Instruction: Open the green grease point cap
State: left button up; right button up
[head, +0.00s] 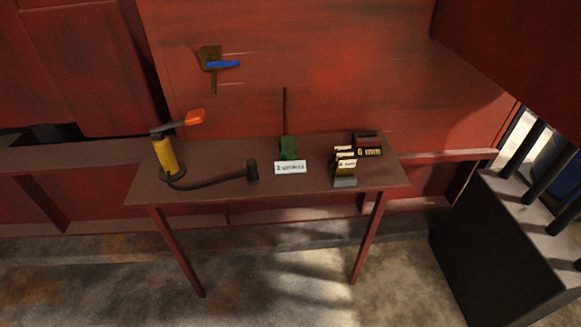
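A small green grease point cap (288,146) stands at the back middle of the table (215,193). It is small in the head view, and I cannot tell whether it is open or shut. A thin dark pipe (285,108) rises behind it. A white label (290,168) with dark writing, too small to read surely, stands just in front of it and may hide its lower part. Neither of my grippers is in view.
Left on the table, a yellow cylinder (165,156) with an orange-tipped lever joins by a dark hose to a black nozzle (252,172). Card holders (344,168) stand right. A blue handle (223,64) is on the red wall. A dark block (505,235) stands right.

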aim_at(289, 150)
jog(key=z, duration=0.45)
jog(key=k, duration=0.55)
jog(key=z, duration=1.45)
jog(key=i, duration=0.95)
jog(key=u, duration=0.65)
jog(key=i, duration=0.45)
jog(key=u, duration=0.6)
